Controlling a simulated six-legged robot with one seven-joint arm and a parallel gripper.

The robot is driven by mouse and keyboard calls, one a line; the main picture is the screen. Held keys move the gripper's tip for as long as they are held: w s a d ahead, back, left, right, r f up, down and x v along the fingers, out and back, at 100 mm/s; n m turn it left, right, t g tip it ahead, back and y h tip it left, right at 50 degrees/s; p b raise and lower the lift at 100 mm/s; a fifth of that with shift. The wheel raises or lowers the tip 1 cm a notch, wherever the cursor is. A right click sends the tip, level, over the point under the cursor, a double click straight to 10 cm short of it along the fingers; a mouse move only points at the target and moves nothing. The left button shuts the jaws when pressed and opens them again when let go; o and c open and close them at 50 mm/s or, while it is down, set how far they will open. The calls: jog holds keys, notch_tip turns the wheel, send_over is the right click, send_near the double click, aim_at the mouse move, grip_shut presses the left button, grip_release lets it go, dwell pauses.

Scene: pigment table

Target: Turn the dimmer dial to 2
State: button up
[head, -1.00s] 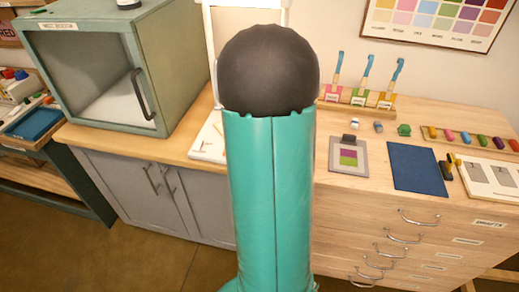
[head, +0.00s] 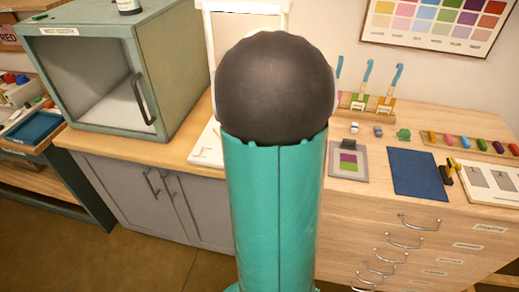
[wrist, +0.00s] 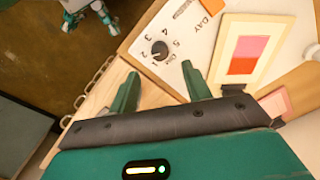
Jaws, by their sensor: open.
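The dimmer dial (wrist: 160,50) is a small round black knob on a white panel (wrist: 190,25) in the wrist view. Numbers 1 to 5 are printed around it. I cannot tell for certain which number its pointer marks. My gripper (wrist: 160,84) is open and empty, its two green fingers pointing toward the panel, with the dial just beyond and between their tips. The fingers look apart from the knob. In the head view my arm hides the dial and my gripper; only part of a white panel (head: 207,150) shows left of it.
A card with pink and red swatches (wrist: 248,55) stands right of the dial. In the head view a green cabinet (head: 85,80) is at left.

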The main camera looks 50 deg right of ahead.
notch_tip(320, 180, up, 7)
jog(key=shift+f, duration=0.15)
jog(key=shift+s, duration=0.1)
dwell(0.4)
jog(key=w+a+r+n+t, duration=0.15)
jog(key=a+n, duration=0.25)
jog(key=a, duration=0.5)
jog(key=w+a+r+n+t, duration=0.1)
jog(key=w+a+r+n, duration=0.2)
jog(key=a, duration=0.6)
jog(key=s+a+n+t, duration=0.1)
jog(key=s+a+n, duration=0.1)
jog(key=a+n, duration=0.2)
jog(key=s+a+n, duration=0.2)
jog(key=a+n, duration=0.2)
jog(key=a, duration=0.4)
jog(key=s+a+f+n+t, duration=0.1)
jog(key=s+a+n, duration=0.2)
jog(key=a+n, duration=0.2)
jog(key=shift+a+t, duration=0.35)
jog(key=shift+a, duration=0.35)
jog(key=shift+s+f, duration=0.1)
